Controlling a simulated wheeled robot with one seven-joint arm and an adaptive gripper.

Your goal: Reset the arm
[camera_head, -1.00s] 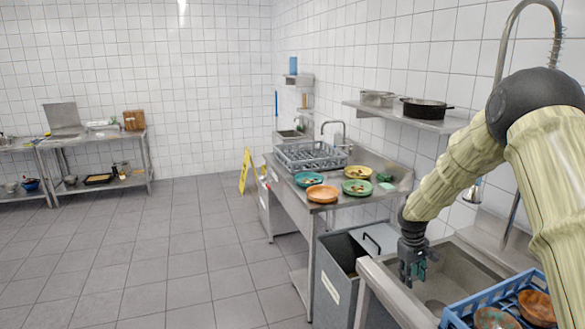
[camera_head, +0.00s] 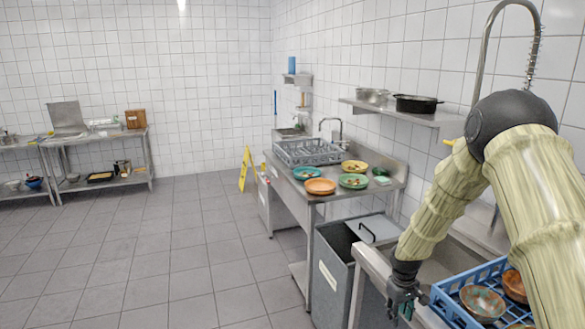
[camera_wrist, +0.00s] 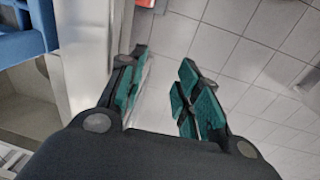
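My gripper (camera_head: 402,304) hangs at the bottom right of the head view, fingers down, by the front edge of the sink counter and left of the blue crate. In the wrist view my gripper (camera_wrist: 160,95) shows two teal-padded fingers apart with nothing between them, floor tiles behind. My arm reaches in from the right edge of the head view.
The blue crate (camera_head: 441,298) holds several bowls; part of a blue crate (camera_wrist: 22,47) shows in the wrist view. A grey bin (camera_head: 332,285) stands left of my gripper. Plates lie on the counter (camera_head: 296,187) behind. The tiled floor at left is clear.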

